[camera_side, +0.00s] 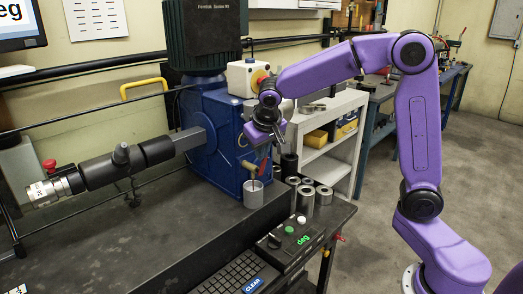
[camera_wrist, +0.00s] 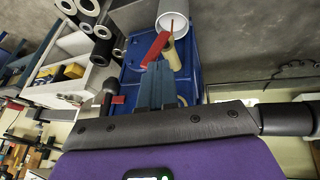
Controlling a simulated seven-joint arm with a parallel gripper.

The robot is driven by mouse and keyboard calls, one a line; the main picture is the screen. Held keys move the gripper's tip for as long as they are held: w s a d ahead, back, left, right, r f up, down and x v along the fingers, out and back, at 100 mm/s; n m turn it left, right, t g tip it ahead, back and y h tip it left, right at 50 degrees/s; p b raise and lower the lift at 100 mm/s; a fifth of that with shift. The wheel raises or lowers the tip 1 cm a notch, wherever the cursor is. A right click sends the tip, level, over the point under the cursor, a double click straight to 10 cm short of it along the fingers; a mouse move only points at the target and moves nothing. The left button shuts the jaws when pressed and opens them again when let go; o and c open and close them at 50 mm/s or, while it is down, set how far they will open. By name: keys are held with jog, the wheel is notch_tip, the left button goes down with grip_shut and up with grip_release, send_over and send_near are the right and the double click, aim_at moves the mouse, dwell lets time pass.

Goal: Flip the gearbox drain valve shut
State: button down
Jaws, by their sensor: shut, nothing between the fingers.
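The blue gearbox (camera_side: 207,150) stands on the bench in the side view. It also shows in the wrist view (camera_wrist: 131,76). Its drain valve has a pale brass body (camera_wrist: 173,56) and a red lever (camera_wrist: 156,47); the lever also shows small in the side view (camera_side: 263,167). A light-coloured cup (camera_wrist: 172,14) is under the valve outlet, also seen in the side view (camera_side: 253,194). My gripper (camera_wrist: 156,68) is shut and empty, its fingertips close to the lever in the wrist view. I cannot tell whether they touch it. In the side view my gripper (camera_side: 265,138) is in front of the gearbox, above the valve.
Several metal and dark rings (camera_side: 307,199) stand right of the cup near the bench edge. A long tool (camera_side: 120,160) extends left from the gearbox. White shelves (camera_side: 330,140) stand behind.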

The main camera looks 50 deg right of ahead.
jog(key=shift+w+a+r, duration=0.1)
jog(key=shift+w+r, duration=0.15)
jog(key=shift+r, duration=0.15)
jog(key=a+v, duration=0.1)
jog(key=v, duration=1)
jog(key=shift+a, duration=0.45)
jog(key=shift+s+r, duration=0.1)
jog(key=a+f, duration=0.1)
jog(key=w+a+f+n+h, duration=0.1)
jog(key=a, duration=0.1)
jog(key=shift+h, duration=0.3)
jog(key=shift+f, duration=0.1)
